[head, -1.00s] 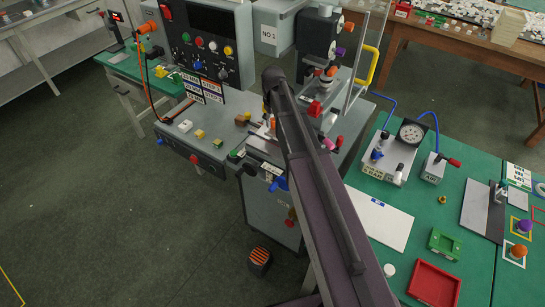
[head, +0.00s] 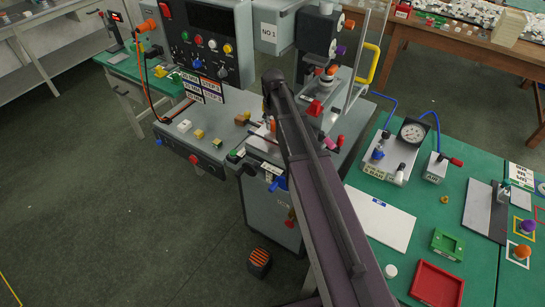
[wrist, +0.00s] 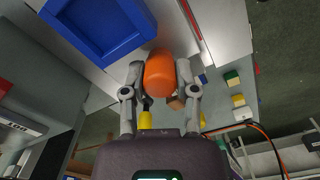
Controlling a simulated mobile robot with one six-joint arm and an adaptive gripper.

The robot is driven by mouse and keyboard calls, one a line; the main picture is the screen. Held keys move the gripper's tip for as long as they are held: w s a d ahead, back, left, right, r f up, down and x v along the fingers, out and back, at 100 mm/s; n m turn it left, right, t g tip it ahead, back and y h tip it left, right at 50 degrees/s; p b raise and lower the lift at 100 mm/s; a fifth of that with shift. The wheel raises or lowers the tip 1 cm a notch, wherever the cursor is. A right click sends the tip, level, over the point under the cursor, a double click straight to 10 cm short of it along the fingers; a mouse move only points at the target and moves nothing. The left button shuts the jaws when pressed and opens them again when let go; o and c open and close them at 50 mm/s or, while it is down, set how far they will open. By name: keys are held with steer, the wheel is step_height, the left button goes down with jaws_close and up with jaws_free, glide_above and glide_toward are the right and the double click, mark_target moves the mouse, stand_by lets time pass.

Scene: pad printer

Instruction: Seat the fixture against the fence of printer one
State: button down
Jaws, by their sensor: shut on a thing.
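In the wrist view my gripper (wrist: 161,85) is closed around an orange rounded knob (wrist: 160,72), one finger on each side. A blue square frame with a recessed middle (wrist: 62,40) lies just beyond the knob, on a pale grey surface. I cannot tell whether this frame is the fixture or whether the knob is joined to it. In the head view my arm hides most of the gripper and of the work area at printer one (head: 322,30), marked NO 1. The fence cannot be made out clearly.
The printer's control panel (head: 211,42) stands at its left. A red lever block (head: 315,107) and a yellow handle (head: 367,63) are right of my arm. The green bench (head: 462,190) at right holds a gauge unit (head: 392,155) and a red tray (head: 437,284). Floor is clear at left.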

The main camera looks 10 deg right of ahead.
steer(key=shift+f+b, duration=0.25)
steer(key=shift+b, duration=0.05)
steer(key=shift+c, duration=1.5)
jaws_free()
steer(key=shift+r, duration=0.2)
